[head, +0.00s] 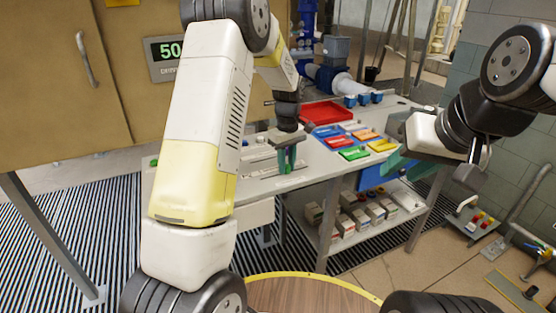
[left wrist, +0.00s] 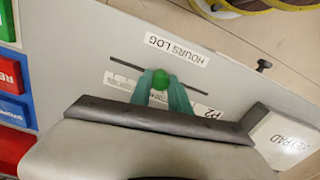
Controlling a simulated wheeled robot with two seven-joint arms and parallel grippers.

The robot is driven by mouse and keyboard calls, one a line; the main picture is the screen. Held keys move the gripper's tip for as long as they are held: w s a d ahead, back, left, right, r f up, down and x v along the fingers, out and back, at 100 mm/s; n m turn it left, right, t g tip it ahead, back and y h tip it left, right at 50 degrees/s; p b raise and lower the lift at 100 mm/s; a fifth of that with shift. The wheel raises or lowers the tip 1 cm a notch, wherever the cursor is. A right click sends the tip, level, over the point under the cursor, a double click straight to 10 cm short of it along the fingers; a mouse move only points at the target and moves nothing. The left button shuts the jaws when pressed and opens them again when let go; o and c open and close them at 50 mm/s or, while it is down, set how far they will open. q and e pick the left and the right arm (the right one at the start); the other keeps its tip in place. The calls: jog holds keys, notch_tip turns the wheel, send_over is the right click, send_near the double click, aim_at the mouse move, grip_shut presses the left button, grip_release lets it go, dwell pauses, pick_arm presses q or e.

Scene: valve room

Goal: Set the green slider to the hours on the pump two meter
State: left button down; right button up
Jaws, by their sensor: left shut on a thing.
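The green slider knob (left wrist: 160,80) sits in a dark straight slot (left wrist: 128,66) on a grey panel, around the middle of the slot's length. A white label reading HOURS LOG (left wrist: 176,48) lies beside the slot. My left gripper (left wrist: 162,92) has its teal fingers closed around the knob; in the head view the gripper (head: 287,160) reaches down to the bench top. My fingers and palm hide part of the scale markings and a P2 label (left wrist: 207,112). A display (head: 168,50) on the wall shows 50; my left arm covers its right part. My right gripper (head: 398,163) hangs at the right, its finger gap unclear.
The bench (head: 320,165) carries a red tray (head: 325,113) and several coloured blocks right of my left gripper. A white KEYPAD box (left wrist: 285,138) is near the slider. Boxes stand on the lower shelf. A round wooden table (head: 310,292) is in front.

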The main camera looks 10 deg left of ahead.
pick_arm(q)
jog(key=shift+w+d, duration=0.8)
jog(key=shift+d, duration=0.35)
jog(key=c, duration=1.2)
grip_release()
notch_tip(320, 180, up, 8)
